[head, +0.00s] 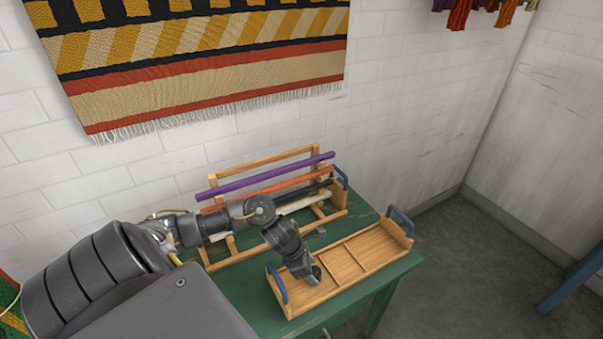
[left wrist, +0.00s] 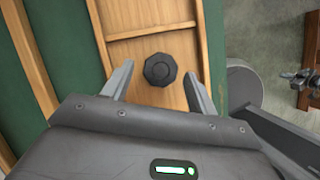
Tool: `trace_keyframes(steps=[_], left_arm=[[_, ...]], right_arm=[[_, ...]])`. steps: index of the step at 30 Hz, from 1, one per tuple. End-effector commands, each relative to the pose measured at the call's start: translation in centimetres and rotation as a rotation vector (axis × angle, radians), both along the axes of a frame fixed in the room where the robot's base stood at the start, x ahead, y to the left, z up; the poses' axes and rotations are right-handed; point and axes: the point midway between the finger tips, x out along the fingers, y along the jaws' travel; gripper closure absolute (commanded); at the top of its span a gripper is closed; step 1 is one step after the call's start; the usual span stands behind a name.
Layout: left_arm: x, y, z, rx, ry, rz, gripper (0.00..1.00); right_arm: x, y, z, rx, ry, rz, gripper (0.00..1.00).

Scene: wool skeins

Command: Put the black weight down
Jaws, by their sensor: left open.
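The black weight (left wrist: 160,69) is a small dark faceted piece. In the left wrist view it stands on the floor of the wooden tray (left wrist: 148,14), in the compartment nearest my gripper. My left gripper (left wrist: 158,78) is open, with one finger on each side of the weight and a gap on both sides. In the head view my left gripper (head: 308,278) reaches down into the left end of the wooden tray (head: 388,253) and hides the weight. My right gripper is not in view.
The tray has blue handles and lies on a green table (head: 408,264). Behind it a wooden rack (head: 262,161) holds a purple rod (head: 265,176) and other rods. A striped weaving (head: 200,65) hangs on the white wall. The tray's middle and right compartments look empty.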

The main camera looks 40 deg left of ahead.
Motion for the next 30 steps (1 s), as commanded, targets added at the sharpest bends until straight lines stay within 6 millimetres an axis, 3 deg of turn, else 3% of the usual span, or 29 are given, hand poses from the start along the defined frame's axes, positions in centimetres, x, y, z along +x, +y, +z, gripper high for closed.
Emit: trace_keyframes(steps=[9, 15, 30], left_arm=[[-2.2, 1.9, 6.0, 0.005, -0.003, -0.004, 0.42], [-3.1, 2.6, 8.5, 0.002, -0.001, -0.002, 0.42], [-3.4, 2.8, 9.3, 0.0, 0.001, 0.0, 0.42]], right_arm=[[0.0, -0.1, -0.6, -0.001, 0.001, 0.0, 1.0], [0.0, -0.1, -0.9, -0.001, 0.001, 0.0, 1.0], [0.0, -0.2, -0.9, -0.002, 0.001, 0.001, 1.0]])
